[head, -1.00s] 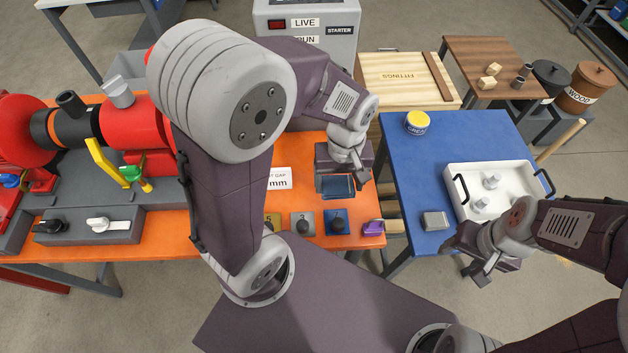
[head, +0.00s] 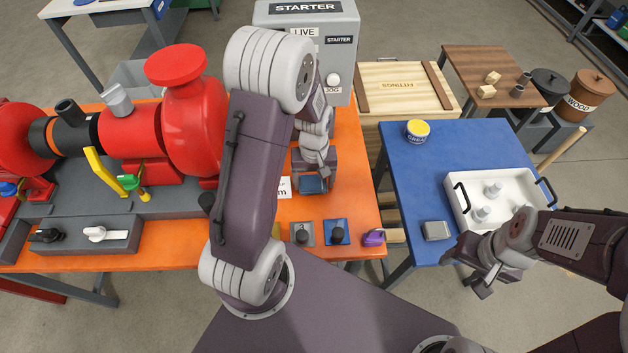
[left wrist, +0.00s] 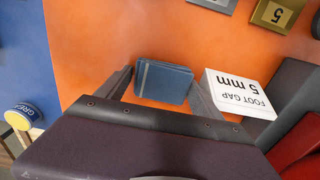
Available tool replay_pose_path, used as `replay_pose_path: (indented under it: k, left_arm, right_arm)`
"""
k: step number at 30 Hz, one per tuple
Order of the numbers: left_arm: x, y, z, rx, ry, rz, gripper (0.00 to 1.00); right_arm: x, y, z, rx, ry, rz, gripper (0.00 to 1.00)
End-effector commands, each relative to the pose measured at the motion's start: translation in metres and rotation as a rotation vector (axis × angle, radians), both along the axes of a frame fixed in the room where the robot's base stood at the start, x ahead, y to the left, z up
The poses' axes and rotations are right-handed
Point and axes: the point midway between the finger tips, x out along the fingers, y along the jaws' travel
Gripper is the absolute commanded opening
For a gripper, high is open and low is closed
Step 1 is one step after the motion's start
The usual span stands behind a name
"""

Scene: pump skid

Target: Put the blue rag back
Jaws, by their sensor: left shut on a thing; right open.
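The blue rag (left wrist: 163,82) is a folded dark blue pad with a lighter stripe. It sits between the two fingers of my left gripper (left wrist: 163,95) in the left wrist view, over the orange bench top. In the head view the rag (head: 313,185) shows below my left gripper (head: 313,178), partly covered by it. Whether the rag touches the bench I cannot tell. My right gripper (head: 473,274) is open and empty, near the front left corner of the white tray.
A white "FOOT GAP 5 mm" sign (left wrist: 238,92) stands close beside the rag. Several plates with knobs, including a blue one (head: 336,232), and a purple item (head: 373,237) line the orange bench's front edge. The blue table (head: 410,175) holds a white tray (head: 520,185) and a grease tin (head: 417,131).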

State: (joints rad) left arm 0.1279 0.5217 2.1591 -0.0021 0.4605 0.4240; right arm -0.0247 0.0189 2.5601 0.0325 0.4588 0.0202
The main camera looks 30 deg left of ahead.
Motion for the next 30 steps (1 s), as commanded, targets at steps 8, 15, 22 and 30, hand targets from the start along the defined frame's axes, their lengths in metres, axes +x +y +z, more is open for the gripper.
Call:
replay_pose_path:
  k: [8, 15, 22, 30]
  left_arm:
    - [0.000, 0.000, -0.002, 0.000, 0.000, 0.000, 0.32]
    - [0.000, 0.000, -0.003, 0.000, 0.000, 0.000, 0.85]
    - [0.000, 0.000, 0.002, 0.000, -0.002, 0.000, 0.85]
    - [0.002, 0.000, 0.065, 0.002, -0.008, 0.000, 0.85]
  right_arm:
    - [0.000, 0.000, -0.002, 0.000, 0.000, 0.000, 0.58]
    - [0.000, 0.000, -0.002, 0.000, 0.000, 0.000, 0.58]
    - [0.000, 0.000, 0.002, 0.000, 0.000, 0.000, 0.58]
    - [0.000, 0.000, 0.011, 0.000, 0.000, 0.000, 0.58]
